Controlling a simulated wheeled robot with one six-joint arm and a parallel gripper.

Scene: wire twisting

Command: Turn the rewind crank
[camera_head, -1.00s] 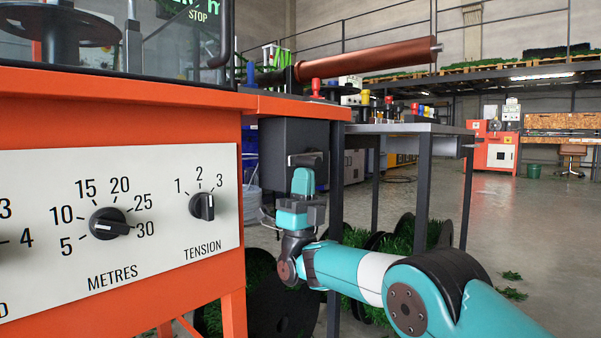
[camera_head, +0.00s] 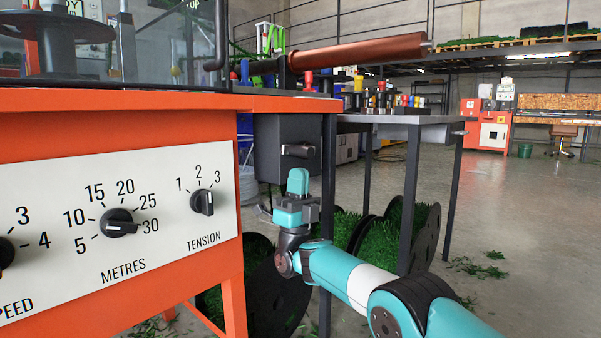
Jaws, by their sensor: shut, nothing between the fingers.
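A dark grey box (camera_head: 270,150) hangs under the right end of the orange machine's top. A short dark stub (camera_head: 299,150) sticks out of its front. I cannot tell whether this is the rewind crank; no clear crank arm shows. My gripper (camera_head: 298,173) points up, with its teal fingers shut and empty. In the picture its tips lie just below the stub, with a small gap. I cannot tell how far apart they are in depth.
The orange machine (camera_head: 150,101) fills the left, with knobs on a white front panel (camera_head: 66,200). A copper-coloured roller (camera_head: 360,52) juts right above. A grey table (camera_head: 400,120) and large dark reels (camera_head: 425,235) with green strands stand to the right. Open floor (camera_head: 540,220) lies beyond.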

